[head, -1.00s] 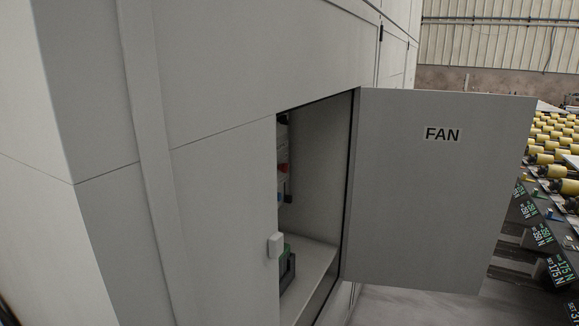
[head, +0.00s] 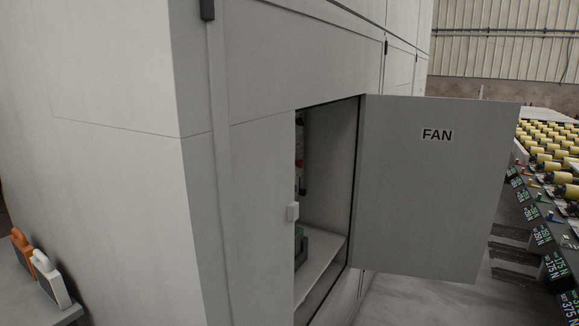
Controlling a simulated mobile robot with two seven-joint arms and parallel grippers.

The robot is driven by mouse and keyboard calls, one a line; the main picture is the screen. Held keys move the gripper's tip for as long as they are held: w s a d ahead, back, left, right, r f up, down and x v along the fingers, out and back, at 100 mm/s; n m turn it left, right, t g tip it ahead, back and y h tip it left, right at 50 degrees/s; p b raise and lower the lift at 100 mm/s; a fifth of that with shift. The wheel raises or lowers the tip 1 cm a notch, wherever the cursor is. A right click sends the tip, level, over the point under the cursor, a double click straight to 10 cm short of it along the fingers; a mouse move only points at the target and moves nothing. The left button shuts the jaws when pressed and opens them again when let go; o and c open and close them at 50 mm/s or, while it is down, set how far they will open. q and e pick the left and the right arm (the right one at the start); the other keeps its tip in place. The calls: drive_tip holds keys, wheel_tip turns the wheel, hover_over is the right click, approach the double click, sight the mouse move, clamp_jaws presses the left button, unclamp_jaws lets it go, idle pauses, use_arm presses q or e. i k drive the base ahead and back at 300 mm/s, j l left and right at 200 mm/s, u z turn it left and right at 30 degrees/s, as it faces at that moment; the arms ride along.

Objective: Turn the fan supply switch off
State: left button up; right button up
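A grey cabinet door labelled FAN (head: 435,190) stands open to the right of its compartment (head: 330,165) in the head view. Inside, a narrow strip of equipment (head: 299,150) with a small red part shows at the left edge of the opening. A dark and green item (head: 301,247) sits low on the compartment floor. The cabinet wall hides most of the inside, so I cannot make out the fan supply switch. A small light-grey latch (head: 292,211) is on the opening's left edge. Neither of my grippers is in view.
The large cabinet (head: 130,180) fills the left and middle, its corner towards me. Rows of yellow rollers (head: 555,145) stand at right. Floor shows below the door.

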sight(299, 163)
drive_tip(key=u, duration=1.55)
drive_tip(key=l+u, duration=0.2)
drive_tip(key=l, duration=1.55)
drive_tip(key=i+l, duration=0.15)
drive_tip(key=l, duration=1.3)
drive_tip(key=i, duration=0.05)
